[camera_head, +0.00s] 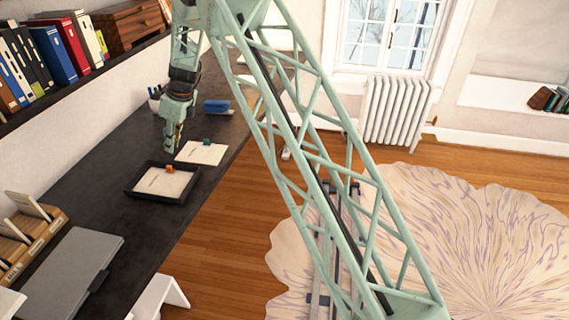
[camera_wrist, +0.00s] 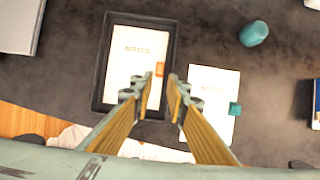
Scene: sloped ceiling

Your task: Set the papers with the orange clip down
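White papers (camera_head: 157,183) with an orange clip (camera_head: 171,169) lie flat in a shallow black tray (camera_head: 148,197) on the dark desk. In the wrist view the same papers (camera_wrist: 128,58) read "NOTES", with the orange clip (camera_wrist: 160,69) at their right edge, inside the tray (camera_wrist: 98,78). My gripper (camera_head: 178,142) hangs above the desk near the tray's far side, pointing down. In the wrist view its fingers (camera_wrist: 163,84) are apart with nothing between them. They overlap the tray's right edge in that view.
Papers with a teal clip (camera_head: 200,153) lie beside the tray; they also show in the wrist view (camera_wrist: 212,88). A rounded teal object (camera_wrist: 254,33) stands nearby. A grey flat case (camera_head: 72,268), wooden sorter (camera_head: 30,238) and blue object (camera_head: 217,106) are also on the desk.

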